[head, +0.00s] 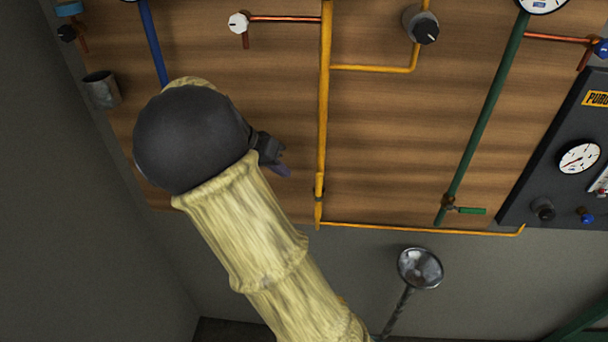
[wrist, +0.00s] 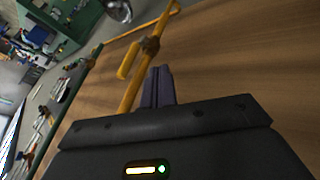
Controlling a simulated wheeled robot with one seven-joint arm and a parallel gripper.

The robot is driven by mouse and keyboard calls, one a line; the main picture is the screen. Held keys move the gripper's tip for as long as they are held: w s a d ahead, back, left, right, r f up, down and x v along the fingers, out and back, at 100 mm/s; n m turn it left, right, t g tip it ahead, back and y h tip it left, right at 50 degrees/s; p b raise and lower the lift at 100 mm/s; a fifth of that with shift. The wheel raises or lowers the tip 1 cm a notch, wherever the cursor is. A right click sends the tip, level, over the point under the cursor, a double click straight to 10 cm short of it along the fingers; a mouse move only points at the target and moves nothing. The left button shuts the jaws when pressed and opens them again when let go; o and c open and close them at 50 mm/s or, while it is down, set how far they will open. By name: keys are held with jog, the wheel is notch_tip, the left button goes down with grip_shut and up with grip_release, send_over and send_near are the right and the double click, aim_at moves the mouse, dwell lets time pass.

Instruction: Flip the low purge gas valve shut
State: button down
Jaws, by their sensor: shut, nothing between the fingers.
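A yellow pipe (head: 323,110) runs down the wooden board, with a small valve (head: 319,195) near its lower end. In the wrist view this valve (wrist: 150,46) has a yellow lever (wrist: 128,60) that lies beside the pipe, roughly parallel to it. A green pipe to the right has a low valve whose green lever (head: 471,211) points right, across the pipe. No readable label marks either low valve. My gripper (head: 285,171) is shut and empty, left of the yellow pipe. In the wrist view its fingers (wrist: 158,88) are close to the pipe and lever; contact cannot be told.
A dark panel (head: 545,180) with gauges and knobs stands at the right. A grey regulator knob (head: 424,27) and a white knob (head: 238,22) are higher on the board. A thin yellow pipe (head: 420,229) runs along the board's lower edge. A round metal piece (head: 420,268) stands below.

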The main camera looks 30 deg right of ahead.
aim_at(319, 187)
jog(key=s+d+f+p, duration=0.2)
jog(key=s+d, duration=0.1)
jog(key=d, duration=0.1)
jog(key=shift+d+f, duration=0.35)
jog(key=shift+d, duration=0.05)
